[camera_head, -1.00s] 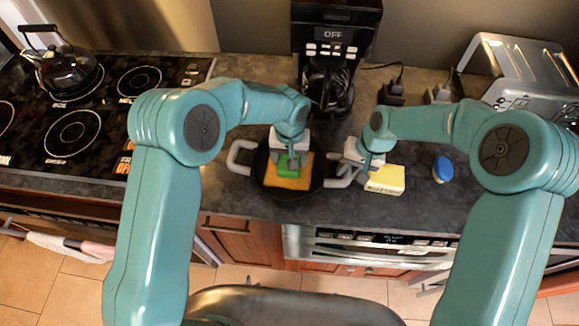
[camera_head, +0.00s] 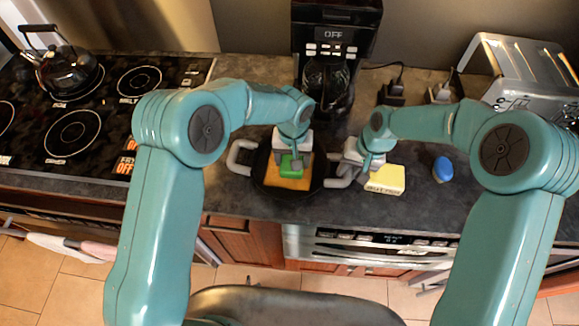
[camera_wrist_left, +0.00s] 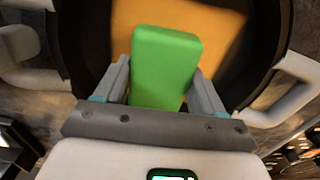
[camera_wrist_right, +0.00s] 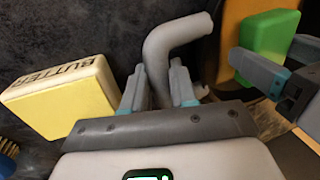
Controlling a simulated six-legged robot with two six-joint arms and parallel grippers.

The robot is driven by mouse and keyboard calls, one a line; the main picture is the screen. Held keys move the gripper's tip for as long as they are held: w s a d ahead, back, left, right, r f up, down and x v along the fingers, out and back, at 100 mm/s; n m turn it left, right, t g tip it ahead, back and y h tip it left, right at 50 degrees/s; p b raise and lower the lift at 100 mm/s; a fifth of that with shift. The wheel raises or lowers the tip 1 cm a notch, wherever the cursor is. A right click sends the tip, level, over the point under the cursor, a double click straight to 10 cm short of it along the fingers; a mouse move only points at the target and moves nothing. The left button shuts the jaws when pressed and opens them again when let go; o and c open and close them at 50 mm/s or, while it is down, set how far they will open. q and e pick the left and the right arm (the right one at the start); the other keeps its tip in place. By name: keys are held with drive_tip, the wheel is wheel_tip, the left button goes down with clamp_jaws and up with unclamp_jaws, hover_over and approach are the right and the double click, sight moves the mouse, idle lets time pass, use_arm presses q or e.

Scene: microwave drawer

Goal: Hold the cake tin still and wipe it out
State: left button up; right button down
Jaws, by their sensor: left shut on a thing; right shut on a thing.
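The cake tin (camera_head: 259,168) is round and black with a grey handle on each side; it stands on the counter. An orange flat piece (camera_head: 287,184) lies in it and also shows in the left wrist view (camera_wrist_left: 190,17). My left gripper (camera_head: 291,160) is over the tin, shut on a green block (camera_wrist_left: 165,65) that looks like a sponge, above the orange piece. The block hides part of that piece. My right gripper (camera_head: 350,168) is shut on the tin's right handle (camera_wrist_right: 160,50).
A yellow butter box (camera_head: 386,180) lies just right of my right gripper. A blue-topped object (camera_head: 442,169) stands further right. A coffee maker (camera_head: 335,50) is behind the tin. The stovetop (camera_head: 95,110) with a kettle (camera_head: 62,68) is at left.

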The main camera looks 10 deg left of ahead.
use_arm(q)
drive_tip(key=shift+d, duration=0.85)
drive_tip(key=shift+a+f, duration=0.2)
drive_tip(key=shift+a, duration=2.05)
drive_tip(key=shift+s+d+r, duration=0.1)
drive_tip(key=shift+d, duration=1.05)
drive_tip(key=shift+d+r, duration=0.1)
drive_tip(key=shift+d, duration=1.05)
drive_tip(key=shift+a+f, duration=0.15)
drive_tip(key=shift+a, duration=2.15)
drive_tip(key=shift+d, duration=2.25)
